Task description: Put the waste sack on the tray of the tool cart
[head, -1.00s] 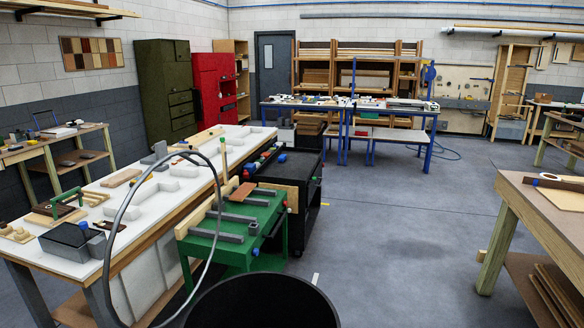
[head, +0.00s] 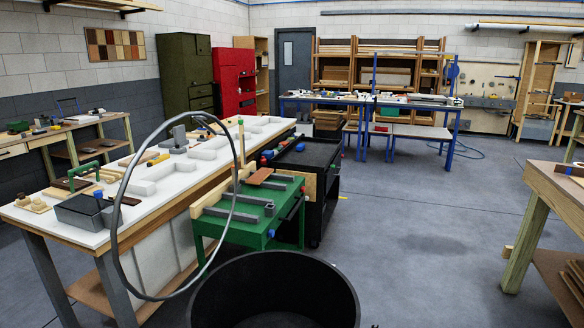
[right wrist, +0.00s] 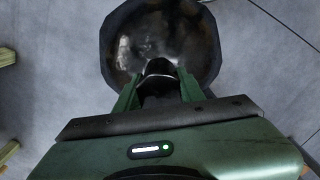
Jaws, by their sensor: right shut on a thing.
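In the right wrist view my right gripper (right wrist: 160,82) is shut on the gathered neck of the waste sack (right wrist: 150,35). The sack is dark, shiny and mottled, with a rounded body beyond the fingertips and grey floor around it. Neither the sack nor my right gripper shows in the head view. The tool cart (head: 319,195) is black and stands behind the green table, mid-picture. Its dark tray (head: 305,158) is on top, with small coloured things along its left side. My left gripper is in neither view.
A black open round bin (head: 348,288) stands close in front at the bottom. The green table (head: 225,232) is between it and the cart. Floor right of the cart is clear.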

